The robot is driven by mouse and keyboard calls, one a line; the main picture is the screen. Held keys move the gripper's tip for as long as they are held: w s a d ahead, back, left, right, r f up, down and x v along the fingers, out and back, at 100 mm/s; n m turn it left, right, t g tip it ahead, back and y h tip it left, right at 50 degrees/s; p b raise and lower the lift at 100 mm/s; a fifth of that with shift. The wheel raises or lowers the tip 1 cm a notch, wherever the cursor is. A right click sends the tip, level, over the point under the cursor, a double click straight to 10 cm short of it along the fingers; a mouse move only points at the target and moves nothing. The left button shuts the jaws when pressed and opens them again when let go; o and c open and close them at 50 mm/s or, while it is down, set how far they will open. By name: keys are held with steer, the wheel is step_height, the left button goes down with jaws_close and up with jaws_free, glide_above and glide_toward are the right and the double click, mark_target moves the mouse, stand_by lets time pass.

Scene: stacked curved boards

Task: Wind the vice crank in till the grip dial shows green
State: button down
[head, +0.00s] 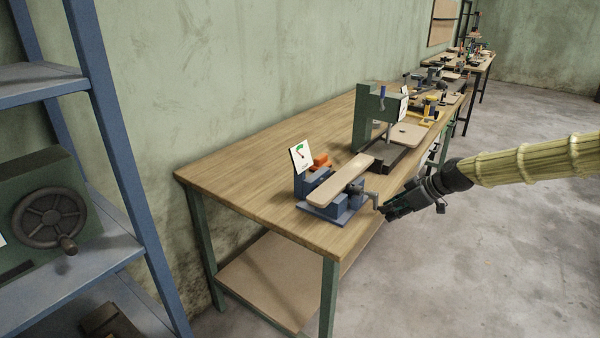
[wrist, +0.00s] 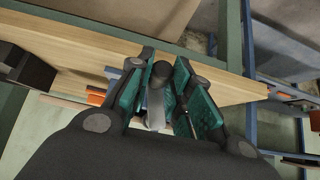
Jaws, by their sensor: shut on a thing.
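A blue vice (head: 326,211) stands at the near end of the wooden bench. A pale curved board stack (head: 338,184) lies in it. The white grip dial (head: 301,156) stands upright behind, with a green patch near its top and a red mark; the needle's reading is too small to tell. The grey crank (head: 372,195) sticks out at the vice's right side. My gripper (head: 382,209) is at the crank's end, reaching in from the right. In the wrist view, its teal-padded fingers (wrist: 157,98) are shut around the crank's grey handle (wrist: 156,108).
An orange block (head: 320,160) sits behind the vice. A green machine (head: 368,120) and several tools stand farther along the bench (head: 235,185). A blue shelf rack (head: 110,130) with a handwheel device (head: 48,215) is at the left. The floor at the right is clear.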

steer(key=shift+s+a+f, duration=0.15)
steer(key=shift+s, duration=0.25)
steer(key=c, duration=1.3)
jaws_free()
steer(key=shift+w, duration=0.1)
steer(key=s+d+p, duration=0.1)
steer(key=s+d, duration=0.3)
steer(key=d, duration=0.2)
steer(key=shift+p, duration=0.35)
steer(key=shift+a, duration=0.15)
